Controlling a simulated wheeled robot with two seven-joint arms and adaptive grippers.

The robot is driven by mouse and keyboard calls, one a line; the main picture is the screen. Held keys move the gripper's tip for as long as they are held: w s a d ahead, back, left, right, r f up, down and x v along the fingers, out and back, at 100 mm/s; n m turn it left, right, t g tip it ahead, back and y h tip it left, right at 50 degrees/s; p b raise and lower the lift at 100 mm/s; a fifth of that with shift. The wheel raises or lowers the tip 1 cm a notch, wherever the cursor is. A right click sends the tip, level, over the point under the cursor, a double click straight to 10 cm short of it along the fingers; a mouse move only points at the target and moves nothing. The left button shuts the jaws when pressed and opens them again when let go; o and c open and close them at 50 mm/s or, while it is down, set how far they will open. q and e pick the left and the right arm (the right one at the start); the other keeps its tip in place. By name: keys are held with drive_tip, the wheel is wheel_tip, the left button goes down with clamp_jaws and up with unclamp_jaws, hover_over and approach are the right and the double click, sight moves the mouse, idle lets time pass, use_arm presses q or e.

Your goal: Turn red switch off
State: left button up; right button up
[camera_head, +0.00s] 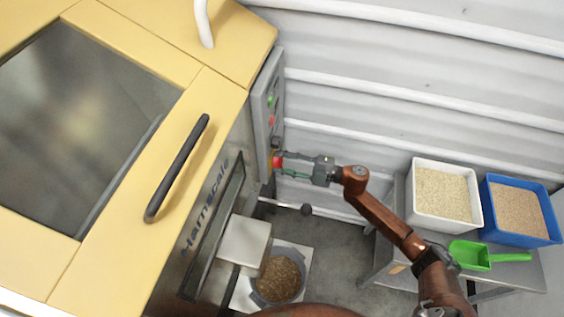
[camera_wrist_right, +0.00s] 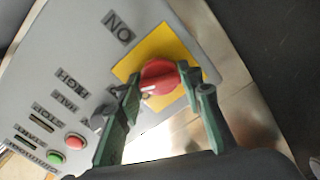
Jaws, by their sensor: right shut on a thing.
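The red switch (camera_wrist_right: 159,77) is a rotary knob on a yellow square plate (camera_wrist_right: 186,50) of the grey control panel (camera_wrist_right: 70,60). The word ON is printed beside the plate. The switch also shows in the head view (camera_head: 278,160) on the machine's side. My right gripper (camera_wrist_right: 163,88) has its green fingers on either side of the red knob and is shut on it. In the head view my right gripper (camera_head: 286,163) reaches the panel from the right. My left gripper is not in view.
The panel also has a green button (camera_wrist_right: 57,157), a red button (camera_wrist_right: 76,142) and a dark knob (camera_wrist_right: 103,118). A bucket of grain (camera_head: 279,278) stands below. White (camera_head: 445,223) and blue (camera_head: 540,240) bins and a green scoop (camera_head: 470,256) are on a table at right.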

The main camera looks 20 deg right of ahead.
drive_tip(key=shift+n, duration=1.2)
drive_tip(key=shift+n+b, duration=0.45)
drive_tip(key=shift+n, duration=0.95)
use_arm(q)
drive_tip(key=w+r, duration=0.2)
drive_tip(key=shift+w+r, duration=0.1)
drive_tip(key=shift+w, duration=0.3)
use_arm(e)
drive_tip(key=o, duration=1.2)
drive_tip(key=shift+c, duration=0.2)
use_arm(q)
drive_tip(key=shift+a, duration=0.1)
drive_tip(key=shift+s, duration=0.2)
use_arm(e)
drive_tip(key=shift+d, duration=0.1)
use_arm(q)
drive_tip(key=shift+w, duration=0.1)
use_arm(e)
drive_tip(key=v, duration=0.7)
drive_tip(key=shift+s, duration=0.15)
